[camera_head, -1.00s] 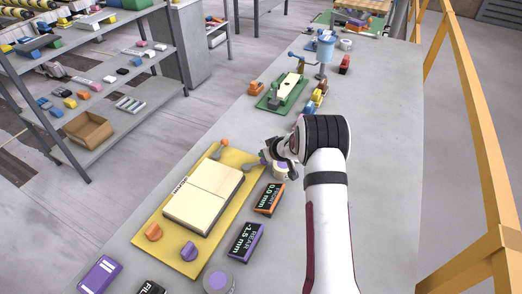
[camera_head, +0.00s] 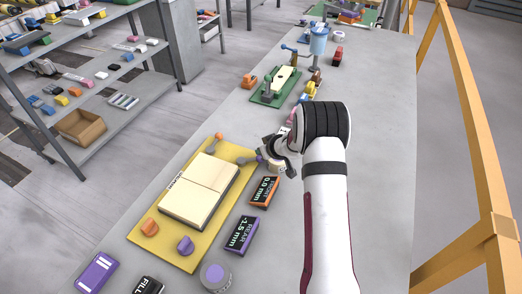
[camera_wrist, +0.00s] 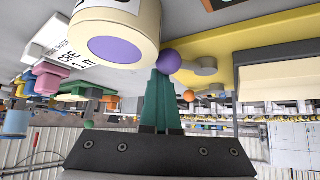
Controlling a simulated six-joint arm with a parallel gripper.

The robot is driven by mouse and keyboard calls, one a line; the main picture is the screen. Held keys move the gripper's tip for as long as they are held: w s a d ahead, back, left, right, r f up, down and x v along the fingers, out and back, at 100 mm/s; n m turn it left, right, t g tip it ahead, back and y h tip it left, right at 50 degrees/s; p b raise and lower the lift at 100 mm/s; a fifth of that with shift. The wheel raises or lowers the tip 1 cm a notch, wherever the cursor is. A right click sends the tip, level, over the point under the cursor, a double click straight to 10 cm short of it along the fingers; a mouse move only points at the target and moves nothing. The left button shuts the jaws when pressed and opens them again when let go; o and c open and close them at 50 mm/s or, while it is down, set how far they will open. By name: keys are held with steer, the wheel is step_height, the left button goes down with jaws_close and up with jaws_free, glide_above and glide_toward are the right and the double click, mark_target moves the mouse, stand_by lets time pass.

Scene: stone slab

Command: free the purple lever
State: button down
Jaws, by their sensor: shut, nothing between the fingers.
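The purple lever (camera_wrist: 205,67) is a short grey arm with a purple ball knob, at the yellow plate's far right corner. In the head view the lever (camera_head: 246,161) is partly hidden by my gripper (camera_head: 266,154). In the wrist view my gripper (camera_wrist: 161,76) is shut and empty, its dark green fingertips right at the purple knob. I cannot tell whether they touch it. The yellow plate (camera_head: 140,232) carries a pale block (camera_head: 200,189), and an orange-knobbed lever (camera_head: 218,141) stands at its far end.
A cream cylinder with a purple disc (camera_wrist: 115,48) is close beside the knob. An orange label box (camera_head: 264,191) and a purple label box (camera_head: 241,235) lie right of the plate. Orange (camera_head: 150,227) and purple (camera_head: 185,245) knobs sit at its near end. The slab's right side is clear.

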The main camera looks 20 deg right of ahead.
steer(key=shift+s+f, duration=0.1)
steer(key=shift+f, duration=0.05)
steer(key=shift+w+d, duration=0.25)
steer(key=shift+w, duration=0.05)
steer(key=w+d, duration=0.1)
steer(key=w+d+r, duration=0.1)
steer(key=w, duration=0.1)
steer(key=shift+r, duration=0.1)
steer(key=s+a+r, duration=0.4)
steer(key=s+r, duration=0.2)
steer(key=r, duration=0.1)
steer(key=shift+w+a+r, duration=0.1)
